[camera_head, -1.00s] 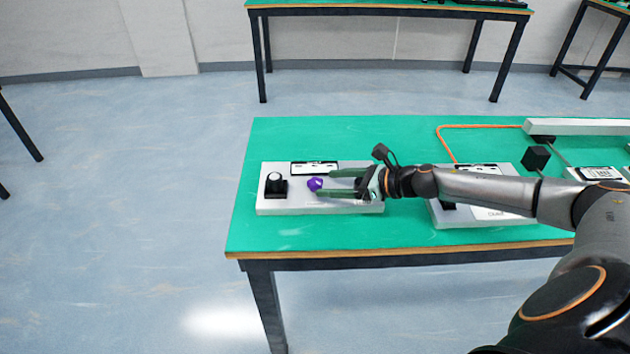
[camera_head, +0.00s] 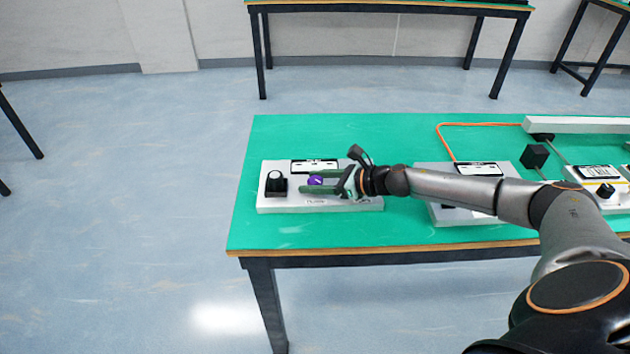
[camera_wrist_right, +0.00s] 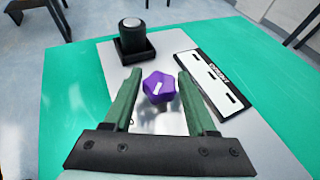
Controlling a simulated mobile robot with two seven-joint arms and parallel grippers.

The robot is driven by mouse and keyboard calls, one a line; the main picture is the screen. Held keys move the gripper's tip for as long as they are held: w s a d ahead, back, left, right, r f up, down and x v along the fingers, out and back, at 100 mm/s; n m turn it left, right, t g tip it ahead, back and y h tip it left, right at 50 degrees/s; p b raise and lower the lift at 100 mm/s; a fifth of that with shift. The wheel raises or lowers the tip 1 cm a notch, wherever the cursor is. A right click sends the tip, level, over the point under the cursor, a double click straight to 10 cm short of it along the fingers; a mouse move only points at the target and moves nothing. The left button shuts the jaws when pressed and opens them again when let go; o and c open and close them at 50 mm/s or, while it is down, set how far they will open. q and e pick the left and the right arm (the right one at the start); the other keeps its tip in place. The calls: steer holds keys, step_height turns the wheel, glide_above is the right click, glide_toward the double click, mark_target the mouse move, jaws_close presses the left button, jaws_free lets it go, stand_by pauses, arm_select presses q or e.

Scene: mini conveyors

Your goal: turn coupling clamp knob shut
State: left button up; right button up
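The purple clamp knob (camera_head: 315,180) sits on the light grey panel (camera_head: 372,204) near the left end of the green table. In the right wrist view the knob (camera_wrist_right: 159,87) is lobed with a white mark on top. My right gripper (camera_head: 305,181) is open, its green fingers on either side of the knob. In the right wrist view my right gripper (camera_wrist_right: 153,92) shows a gap between each finger and the knob; it is not closed on it. My left gripper is not in view.
A black block with a white-topped button (camera_head: 275,184) stands just left of the knob. A label plate (camera_head: 314,166) lies behind it. A second panel (camera_head: 440,213) and an orange cable (camera_head: 441,139) are to the right. Bare green table (camera_head: 300,138) lies behind the panel.

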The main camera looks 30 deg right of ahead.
steer(key=c, duration=0.7)
jaws_close()
